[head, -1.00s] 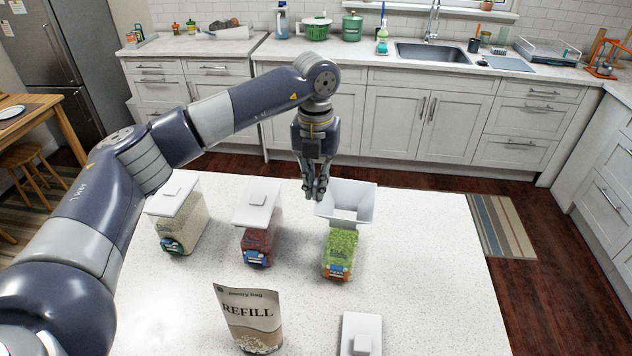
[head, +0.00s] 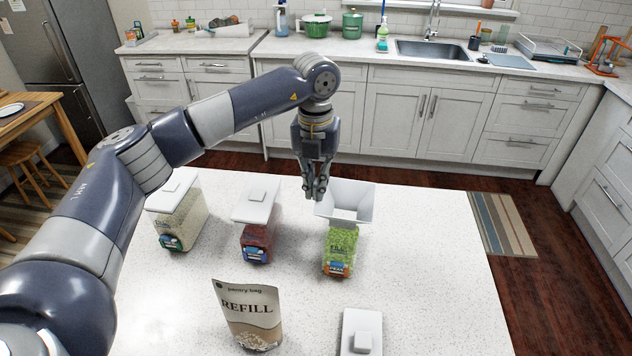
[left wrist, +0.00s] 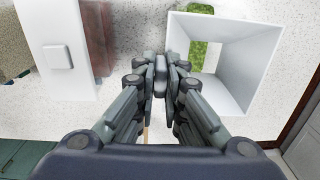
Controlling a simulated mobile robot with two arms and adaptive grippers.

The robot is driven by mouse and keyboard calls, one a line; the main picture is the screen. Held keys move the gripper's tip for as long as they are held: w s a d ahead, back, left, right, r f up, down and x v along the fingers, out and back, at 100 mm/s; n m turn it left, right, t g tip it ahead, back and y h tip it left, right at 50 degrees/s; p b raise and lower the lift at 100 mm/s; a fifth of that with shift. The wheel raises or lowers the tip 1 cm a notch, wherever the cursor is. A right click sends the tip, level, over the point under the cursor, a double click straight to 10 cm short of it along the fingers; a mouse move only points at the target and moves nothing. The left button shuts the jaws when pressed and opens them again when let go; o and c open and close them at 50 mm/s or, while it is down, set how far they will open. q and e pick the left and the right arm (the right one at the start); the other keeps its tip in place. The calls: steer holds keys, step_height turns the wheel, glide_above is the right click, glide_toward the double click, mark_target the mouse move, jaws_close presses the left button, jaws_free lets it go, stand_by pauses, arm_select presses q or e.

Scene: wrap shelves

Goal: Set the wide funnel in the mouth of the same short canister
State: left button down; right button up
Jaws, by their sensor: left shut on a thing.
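The white wide funnel (head: 364,201) is square and flared; it also shows in the left wrist view (left wrist: 262,62). My left gripper (head: 315,192) is shut on the funnel's left rim, and its fingers show in the left wrist view (left wrist: 168,75). The lidless clear canister (head: 340,250) with green contents stands upright on the table below the funnel. In the left wrist view, green (left wrist: 197,54) shows through part of the funnel's lower opening, with pale surface beside it. I cannot tell whether the funnel touches the canister. My right gripper is out of view.
Two lidded canisters stand to the left, one with pale grains (head: 186,228) and one with red contents (head: 257,238). A refill bag (head: 252,318) stands in front. A loose white lid (head: 352,318) lies at the front. The table's right side (head: 430,260) is clear.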

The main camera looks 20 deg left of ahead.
arm_select(q)
steer(key=shift+f, duration=0.2)
steer(key=c, duration=1.6)
jaws_free()
steer(key=shift+o, duration=0.6)
steer(key=o, duration=0.4)
steer(key=shift+r, duration=0.1)
steer(key=shift+r+p, duration=2.05)
steer(key=shift+r, duration=1.4)
